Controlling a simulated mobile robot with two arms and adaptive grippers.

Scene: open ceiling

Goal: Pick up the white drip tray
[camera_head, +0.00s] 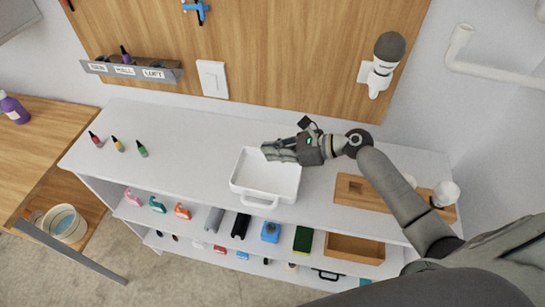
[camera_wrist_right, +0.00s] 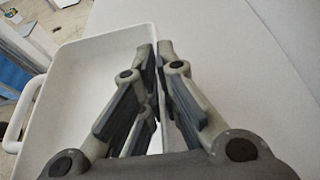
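The white drip tray (camera_head: 267,183) is a shallow open box with a looped handle at its front. It sits on the white counter top, near the middle of the head view. My right gripper (camera_head: 268,150) reaches in from the right over the tray's far right part. In the right wrist view the tray (camera_wrist_right: 75,95) fills the left side. The fingers of my right gripper (camera_wrist_right: 158,52) are close together, one on each side of the tray's wall, and look closed on it. The exact contact is partly hidden by the fingers. My left gripper is not in view.
A wooden board (camera_head: 355,190) with white cups (camera_head: 446,193) lies right of the tray, under my right arm. Shelves below hold a green sponge (camera_head: 303,239) and other items.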

